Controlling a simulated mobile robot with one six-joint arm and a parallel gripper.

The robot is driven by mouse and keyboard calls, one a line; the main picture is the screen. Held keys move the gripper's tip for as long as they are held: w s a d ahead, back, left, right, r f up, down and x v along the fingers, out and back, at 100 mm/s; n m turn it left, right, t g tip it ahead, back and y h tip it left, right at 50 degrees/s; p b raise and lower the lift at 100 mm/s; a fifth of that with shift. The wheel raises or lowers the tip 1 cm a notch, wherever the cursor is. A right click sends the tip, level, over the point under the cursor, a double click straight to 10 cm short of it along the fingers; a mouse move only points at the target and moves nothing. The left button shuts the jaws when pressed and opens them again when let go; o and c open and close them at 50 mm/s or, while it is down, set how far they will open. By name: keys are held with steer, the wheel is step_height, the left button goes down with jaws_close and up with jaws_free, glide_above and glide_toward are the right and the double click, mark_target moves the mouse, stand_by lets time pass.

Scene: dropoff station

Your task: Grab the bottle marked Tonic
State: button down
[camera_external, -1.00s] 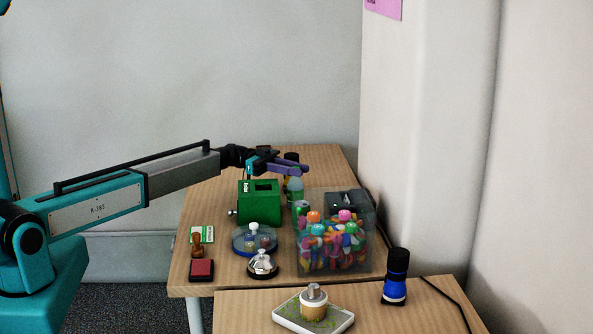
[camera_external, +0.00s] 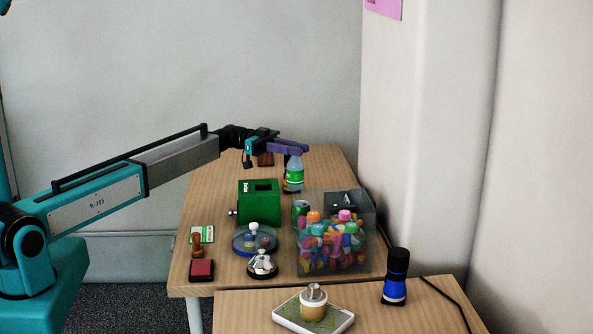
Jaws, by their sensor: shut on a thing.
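A clear bottle with a green label (camera_external: 295,174) hangs upright below my gripper (camera_external: 292,151) at the back of the table. The print on its label is too small to read. My gripper, with its purple fingers, is shut on the top of this bottle. Its cap is hidden by the fingers. The bottle seems to be raised off the table, with a dark object (camera_external: 287,186) partly hidden behind it.
A brown block (camera_external: 266,160) lies behind.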

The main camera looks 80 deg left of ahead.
steer(key=shift+r, duration=1.75)
